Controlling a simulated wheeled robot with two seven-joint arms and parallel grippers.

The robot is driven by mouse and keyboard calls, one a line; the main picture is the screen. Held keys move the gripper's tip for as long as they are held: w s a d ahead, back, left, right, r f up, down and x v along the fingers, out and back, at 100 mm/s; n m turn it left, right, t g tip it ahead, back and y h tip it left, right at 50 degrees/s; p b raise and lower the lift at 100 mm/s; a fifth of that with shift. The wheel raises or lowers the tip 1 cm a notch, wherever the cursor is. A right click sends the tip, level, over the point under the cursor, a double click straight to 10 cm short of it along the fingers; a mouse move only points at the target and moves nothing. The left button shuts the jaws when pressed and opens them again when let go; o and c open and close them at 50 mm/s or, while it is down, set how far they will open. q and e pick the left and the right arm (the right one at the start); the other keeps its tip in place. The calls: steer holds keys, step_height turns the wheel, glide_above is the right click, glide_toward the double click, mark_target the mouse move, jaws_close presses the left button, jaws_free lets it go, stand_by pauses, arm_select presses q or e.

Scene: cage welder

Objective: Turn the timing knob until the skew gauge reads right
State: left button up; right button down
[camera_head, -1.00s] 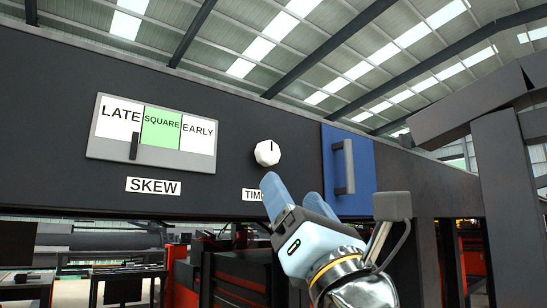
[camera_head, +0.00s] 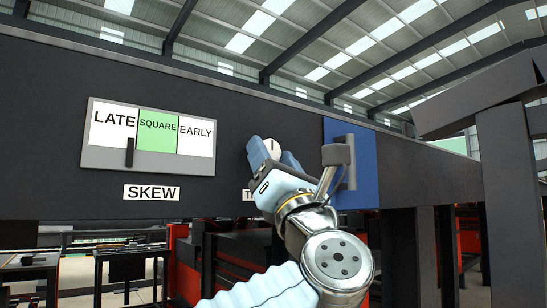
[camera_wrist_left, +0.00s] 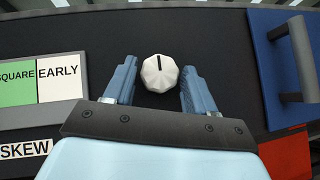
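The white faceted timing knob (camera_wrist_left: 160,72) sits on the dark panel, its black mark pointing up. In the head view the knob (camera_head: 271,145) is mostly hidden behind my left gripper (camera_head: 270,154). In the left wrist view my left gripper (camera_wrist_left: 155,88) is open, one blue finger on each side of the knob, with visible gaps. I cannot tell whether the fingertips reach past its front face. The skew gauge (camera_head: 102,160) has LATE, SQUARE and EARLY zones. Its dark pointer (camera_head: 129,152) stands at the right edge of LATE, by the green SQUARE zone. My right gripper is not in view.
A blue door (camera_head: 366,177) with a grey handle is right of the knob, close to my left wrist. The SKEW label (camera_head: 151,192) is under the gauge. Dark frame posts (camera_head: 510,200) stand at the right. The panel between gauge and knob is clear.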

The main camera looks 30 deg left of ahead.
arm_select(q)
steer(key=c, duration=0.7)
steer(key=shift+c, duration=0.2)
steer(key=shift+m+t+h, duration=0.5)
steer(key=shift+m, duration=0.2)
steer(key=m+t+h, duration=0.1)
steer(key=m+h, duration=0.1)
steer(key=m, duration=0.1)
steer(key=shift+s+m+t+h+b, duration=0.15)
steer(key=shift+m+t+h+b, duration=0.15)
steer(key=shift+t, duration=0.1)
steer(key=m+h, duration=0.1)
steer(key=m, duration=0.1)
steer(key=m+t+h, duration=0.1)
steer(key=shift+a+r+h+p, duration=0.1)
steer(key=shift+r+h+p, duration=0.2)
steer(key=shift+p, duration=0.1)
steer(key=shift+s+f+m+h+p, duration=0.1)
steer(key=shift+m+h+p, duration=0.25)
steer(key=shift+m+h, duration=0.75)
steer(key=shift+m+t, duration=0.3)
steer(key=shift+m, duration=0.1)
